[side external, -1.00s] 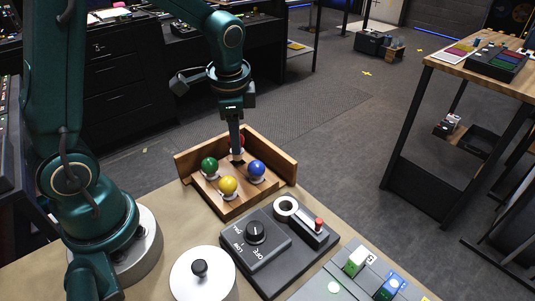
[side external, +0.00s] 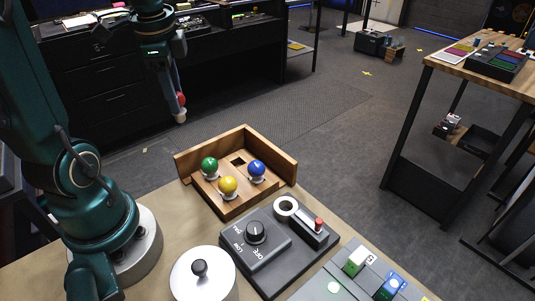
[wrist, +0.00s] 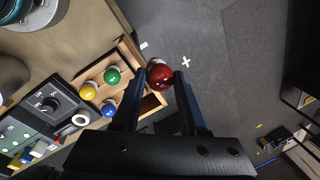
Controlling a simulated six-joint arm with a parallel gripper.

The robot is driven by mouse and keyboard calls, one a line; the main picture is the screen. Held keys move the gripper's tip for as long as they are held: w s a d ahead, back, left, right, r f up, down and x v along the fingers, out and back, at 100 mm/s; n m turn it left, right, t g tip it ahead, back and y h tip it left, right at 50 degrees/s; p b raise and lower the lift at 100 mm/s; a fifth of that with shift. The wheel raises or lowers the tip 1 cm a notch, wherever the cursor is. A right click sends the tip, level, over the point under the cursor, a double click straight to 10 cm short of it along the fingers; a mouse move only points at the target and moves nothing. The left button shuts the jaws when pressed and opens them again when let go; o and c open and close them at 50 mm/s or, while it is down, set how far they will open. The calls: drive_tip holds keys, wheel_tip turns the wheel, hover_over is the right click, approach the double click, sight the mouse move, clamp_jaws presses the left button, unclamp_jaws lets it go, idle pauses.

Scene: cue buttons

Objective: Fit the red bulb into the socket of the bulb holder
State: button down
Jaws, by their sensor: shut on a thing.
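The red bulb (side external: 182,98) is between the fingertips of my gripper (side external: 179,99), which is shut on it. Its white base points down in the side view. In the wrist view the red bulb (wrist: 160,76) shows between the tips of my gripper (wrist: 161,78). It hangs in the air above and behind the wooden tray. The bulb holder appears to be the dark box (side external: 274,228) with a white ring socket (side external: 277,207), a black dial and a red-topped lever. The ring looks empty. The socket (wrist: 73,118) also shows in the wrist view.
The wooden tray (side external: 284,170) holds a green bulb (side external: 209,166), a yellow bulb (side external: 228,186) and a blue bulb (side external: 257,169), with one empty square hole. A white lidded pot (side external: 203,280) and a grey button panel (side external: 330,287) stand in front.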

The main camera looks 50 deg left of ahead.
drive_tip(key=shift+w+a, duration=0.1)
drive_tip(key=w+d+m, duration=0.6)
drive_tip(key=w+d, duration=0.1)
drive_tip(key=d, duration=0.4)
drive_tip(key=d+f+m+h, duration=0.1)
drive_tip(key=d+f+m, duration=0.2)
drive_tip(key=d, duration=0.4)
drive_tip(key=s+d+f+m+t+h, duration=0.1)
drive_tip(key=d+f+m, duration=0.2)
drive_tip(key=d, duration=0.4)
drive_tip(key=shift+f, duration=0.25)
drive_tip(key=shift+d+f, duration=0.1)
drive_tip(key=shift+f, duration=1.45)
idle(2.3)
drive_tip(key=shift+c, duration=1)
unclamp_jaws()
